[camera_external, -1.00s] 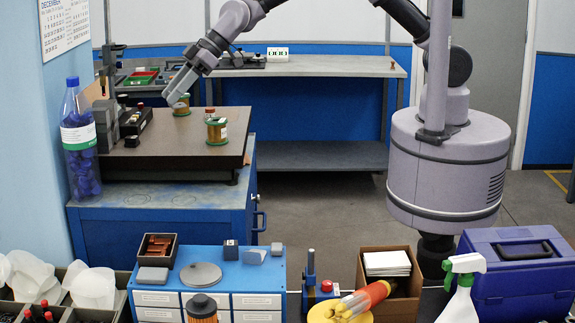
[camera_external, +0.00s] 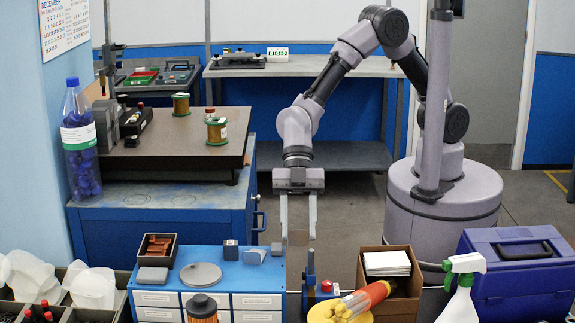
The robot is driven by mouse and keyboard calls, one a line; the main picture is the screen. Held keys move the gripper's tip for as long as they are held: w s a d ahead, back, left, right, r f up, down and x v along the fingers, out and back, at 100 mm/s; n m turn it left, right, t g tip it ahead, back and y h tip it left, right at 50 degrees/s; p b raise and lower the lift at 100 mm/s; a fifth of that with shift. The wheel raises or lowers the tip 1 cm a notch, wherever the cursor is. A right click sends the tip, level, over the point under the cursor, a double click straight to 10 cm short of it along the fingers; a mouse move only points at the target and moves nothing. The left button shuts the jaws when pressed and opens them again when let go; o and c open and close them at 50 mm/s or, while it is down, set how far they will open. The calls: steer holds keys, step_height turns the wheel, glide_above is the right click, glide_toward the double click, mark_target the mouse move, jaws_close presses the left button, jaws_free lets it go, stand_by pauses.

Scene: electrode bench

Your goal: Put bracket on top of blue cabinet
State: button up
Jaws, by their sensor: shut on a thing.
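My gripper (camera_external: 298,232) points down over the gap behind the front bench, right of the small blue drawer cabinet (camera_external: 208,279). A larger blue cabinet (camera_external: 160,225) stands behind at the left, under a dark slab.
A blue-and-black stand (camera_external: 310,280) with a red knob is just below my gripper. Green-ended spools (camera_external: 217,131) stand on the slab.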

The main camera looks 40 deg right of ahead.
steer(key=a, duration=0.3)
steer(key=a+f, duration=0.1)
steer(key=a, duration=0.3)
steer(key=w+a, duration=0.1)
steer(key=a, duration=0.3)
steer(key=shift+f, duration=0.15)
step_height(320, 180, down, 3)
steer(key=shift+r+b, duration=0.1)
steer(key=shift+b, duration=0.4)
steer(key=shift+w+f, duration=0.1)
steer(key=shift+f, duration=0.15)
steer(key=shift+f+b, duration=0.2)
steer(key=shift+b, duration=0.1)
steer(key=o, duration=1.4)
steer(key=shift+r, duration=0.1)
steer(key=shift+c, duration=0.2)
